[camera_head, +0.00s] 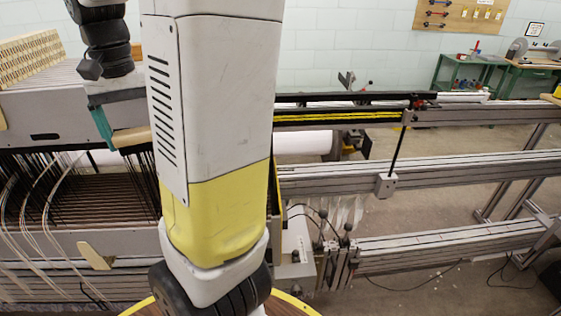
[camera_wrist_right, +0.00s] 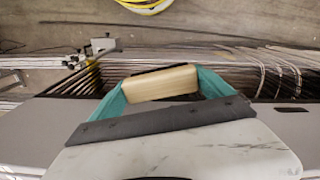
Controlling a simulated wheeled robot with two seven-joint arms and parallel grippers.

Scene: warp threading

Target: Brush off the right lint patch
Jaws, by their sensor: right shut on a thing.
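My right gripper (camera_head: 118,132) is at the left of the head view, pointing down over the loom's dark threads. Its teal fingers are shut on the wooden handle of the brush (camera_head: 133,137). In the right wrist view the pale wooden handle (camera_wrist_right: 160,83) sits between the teal fingers (camera_wrist_right: 160,88). I cannot tell the bristles apart from the dark threads below. I cannot make out the right lint patch for certain. A flat tan piece (camera_head: 97,256) lies against the grey lower beam, below the gripper. My left gripper is not in view.
Dark warp threads and heddles (camera_head: 90,190) fill the space below the brush, with pale loose cords (camera_head: 42,195) to their left. Long metal rails (camera_head: 430,175) run to the right. A yellow-rimmed round surface (camera_head: 290,305) is at the bottom. My right arm hides the middle.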

